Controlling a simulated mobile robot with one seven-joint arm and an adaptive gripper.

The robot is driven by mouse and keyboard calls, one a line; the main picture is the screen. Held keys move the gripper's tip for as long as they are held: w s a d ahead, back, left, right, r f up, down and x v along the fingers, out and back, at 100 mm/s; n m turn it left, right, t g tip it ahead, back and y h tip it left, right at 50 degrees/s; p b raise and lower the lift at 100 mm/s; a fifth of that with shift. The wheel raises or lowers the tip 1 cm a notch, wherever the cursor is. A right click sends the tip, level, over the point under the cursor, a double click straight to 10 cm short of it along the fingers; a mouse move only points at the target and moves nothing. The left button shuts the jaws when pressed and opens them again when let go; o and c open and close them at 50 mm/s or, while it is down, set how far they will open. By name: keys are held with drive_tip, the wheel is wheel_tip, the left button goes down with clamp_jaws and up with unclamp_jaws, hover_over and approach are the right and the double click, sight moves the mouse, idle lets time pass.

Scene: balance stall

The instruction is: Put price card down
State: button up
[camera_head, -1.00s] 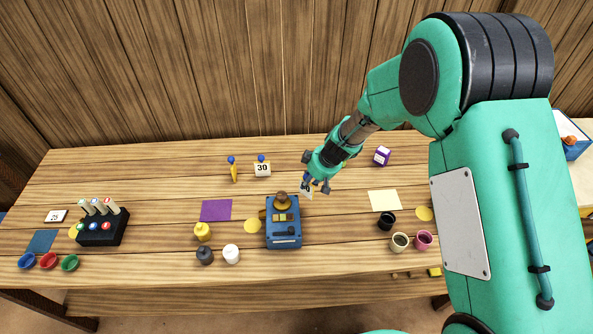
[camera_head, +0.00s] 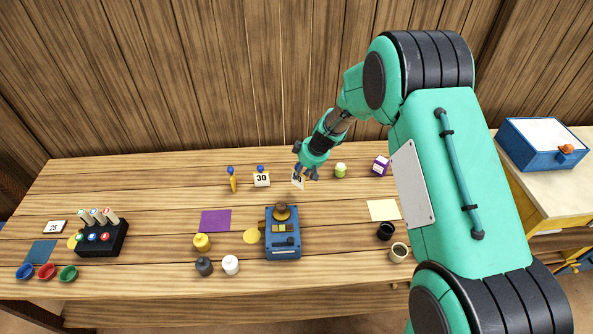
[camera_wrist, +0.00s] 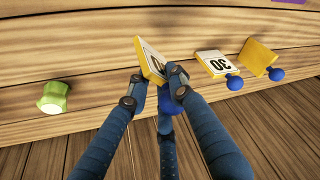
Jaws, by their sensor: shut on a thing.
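My gripper (camera_head: 306,172) is shut on a price card (camera_head: 298,180) at the back of the table. In the wrist view the gripper (camera_wrist: 160,88) pinches this yellow-backed, white-faced card (camera_wrist: 150,60), which stands tilted. Its number is partly hidden by the fingers. I cannot tell whether its lower edge touches the table. To its left in the head view stands another price card marked 30 (camera_head: 262,179), with a blue knob behind it; it also shows in the wrist view (camera_wrist: 213,63).
A blue scale-like device (camera_head: 283,242) stands in front. A purple mat (camera_head: 215,221) and a pale yellow mat (camera_head: 383,210) lie flat. The back wall is close behind.

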drive_tip(key=shift+w+a+f, duration=0.1)
drive_tip(key=shift+w+a, duration=0.05)
drive_tip(key=shift+w, duration=0.65)
drive_tip(key=shift+w+a+f, duration=0.1)
drive_tip(key=shift+w+a, duration=0.05)
drive_tip(key=shift+w, duration=0.7)
drive_tip(key=shift+w+a+f, duration=0.1)
drive_tip(key=shift+w+a, duration=0.05)
drive_tip(key=shift+w, duration=0.65)
drive_tip(key=shift+f, duration=1.7)
drive_tip(key=shift+f+b, duration=0.15)
drive_tip(key=shift+b, duration=0.25)
drive_tip(key=o, duration=1.1)
drive_tip(key=shift+c, duration=0.2)
drive_tip(key=shift+r, duration=0.2)
drive_tip(key=shift+d+r+p, duration=0.1)
drive_tip(key=shift+r+p, duration=0.15)
drive_tip(key=shift+p, duration=0.05)
drive_tip(key=v, duration=1.1)
drive_tip(key=shift+r+p, duration=0.2)
drive_tip(key=shift+p, duration=0.25)
